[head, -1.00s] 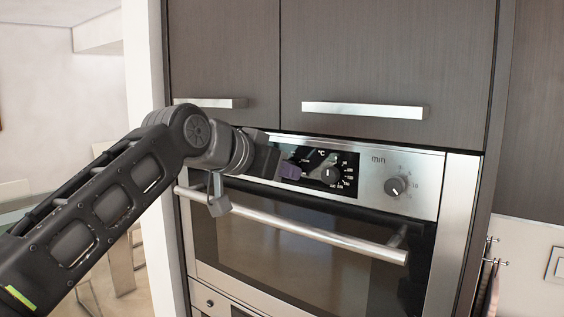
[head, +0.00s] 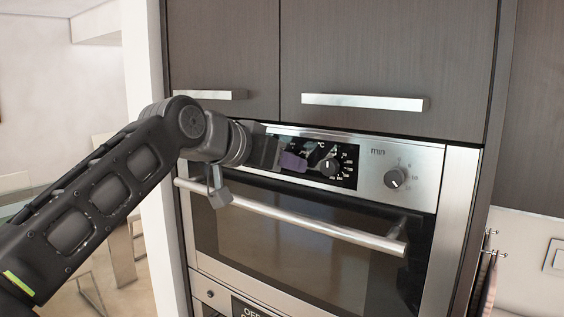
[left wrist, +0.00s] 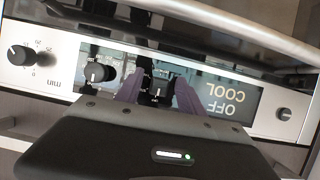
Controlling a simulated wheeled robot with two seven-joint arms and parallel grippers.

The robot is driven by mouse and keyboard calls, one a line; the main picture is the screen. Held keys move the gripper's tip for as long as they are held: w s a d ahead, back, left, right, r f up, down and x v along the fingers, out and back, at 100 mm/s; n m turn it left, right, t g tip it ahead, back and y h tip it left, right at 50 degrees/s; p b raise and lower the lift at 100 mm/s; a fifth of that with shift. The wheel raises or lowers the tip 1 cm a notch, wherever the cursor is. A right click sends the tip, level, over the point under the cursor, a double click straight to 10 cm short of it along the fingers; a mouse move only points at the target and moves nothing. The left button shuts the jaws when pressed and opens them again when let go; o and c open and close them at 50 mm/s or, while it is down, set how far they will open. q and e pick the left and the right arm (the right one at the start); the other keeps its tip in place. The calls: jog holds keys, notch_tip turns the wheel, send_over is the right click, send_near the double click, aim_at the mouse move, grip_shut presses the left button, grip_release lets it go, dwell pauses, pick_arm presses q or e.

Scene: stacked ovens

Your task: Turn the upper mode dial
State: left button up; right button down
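The upper mode dial (left wrist: 158,92) is a black knob with a white pointer line. In the left wrist view, which is upside down, it stands between the two purple fingers of my left gripper (left wrist: 159,83). The fingers are apart, one on each side of the dial; I cannot tell whether they touch it. In the head view the left gripper (head: 293,161) is in front of the oven's control panel (head: 366,172), and its fingers and wrist hide the mode dial. My right gripper is in neither view.
The temperature dial (head: 330,166) sits close beside the gripper, with the timer dial (head: 395,178) farther right. In the wrist view an OFF/COOL display (left wrist: 233,100) lies right of the fingers. The oven's bar handle (head: 320,231) juts out below. Cabinet doors with handles (head: 365,102) are above.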

pick_arm(q)
jog(key=shift+s+a, duration=0.1)
jog(key=b+v, duration=0.2)
jog(key=v, duration=0.5)
jog(key=shift+s+a, duration=0.15)
jog(key=shift+s, duration=0.1)
jog(key=shift+r, duration=0.1)
